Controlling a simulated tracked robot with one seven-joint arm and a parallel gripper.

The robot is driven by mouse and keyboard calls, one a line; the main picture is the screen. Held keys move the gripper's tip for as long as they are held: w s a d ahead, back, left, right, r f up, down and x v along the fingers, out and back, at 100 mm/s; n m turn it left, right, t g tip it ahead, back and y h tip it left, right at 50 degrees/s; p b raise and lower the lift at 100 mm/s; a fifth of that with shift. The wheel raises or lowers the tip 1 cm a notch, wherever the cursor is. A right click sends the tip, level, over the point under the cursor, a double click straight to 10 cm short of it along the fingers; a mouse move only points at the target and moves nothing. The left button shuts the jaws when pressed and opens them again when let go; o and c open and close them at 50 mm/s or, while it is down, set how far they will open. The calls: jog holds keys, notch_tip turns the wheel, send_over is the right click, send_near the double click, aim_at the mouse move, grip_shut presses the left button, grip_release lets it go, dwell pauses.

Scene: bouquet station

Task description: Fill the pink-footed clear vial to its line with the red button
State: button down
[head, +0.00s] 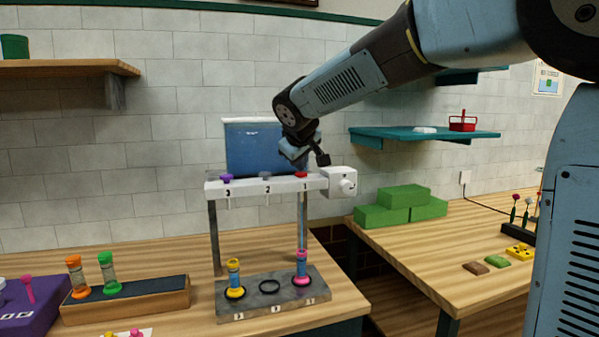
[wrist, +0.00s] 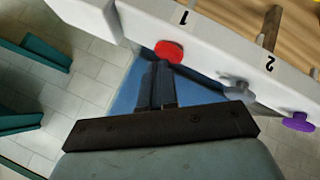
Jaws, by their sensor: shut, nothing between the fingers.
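The pink-footed vial (head: 302,268) stands upright in the station's base at position 1, below the beam. It has a pink top and foot, with blue and yellow showing between; its line and liquid level are too small to read. The red button (head: 301,174) is on the beam above the number 1. It also shows in the wrist view (wrist: 169,51). My gripper (wrist: 160,72) is shut and empty, its fingertips close to the red button. I cannot tell whether they touch it. In the head view the fingers are hard to make out above the beam's right part.
A grey button (wrist: 235,84) and a purple button (wrist: 299,122) sit further along the beam. A yellow-footed vial (head: 234,280) stands at position 3. A blue tank (head: 253,148) is behind the beam, and a white knob box (head: 341,182) is at its right end.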

aim_at(301, 174)
jog(key=shift+r, duration=1)
jog(key=shift+r, duration=2.5)
jog(key=s+d+f+m+g, duration=0.15)
jog(key=s+d+f, duration=0.25)
jog(key=s+d, duration=0.45)
jog(key=s+d+f+m+g, duration=0.1)
jog(key=s+d+f+m, duration=0.2)
jog(key=s+d, duration=0.5)
jog(key=s+d+f+m, duration=0.2)
jog(key=s+f, duration=0.3)
jog(key=s, duration=0.3)
jog(key=s+d+f+m+g, duration=0.1)
jog(key=s+d+f+m, duration=0.1)
jog(key=s+f, duration=0.4)
jog(key=s, duration=0.2)
jog(key=shift+s+d, duration=0.2)
jog(key=shift+s, duration=0.1)
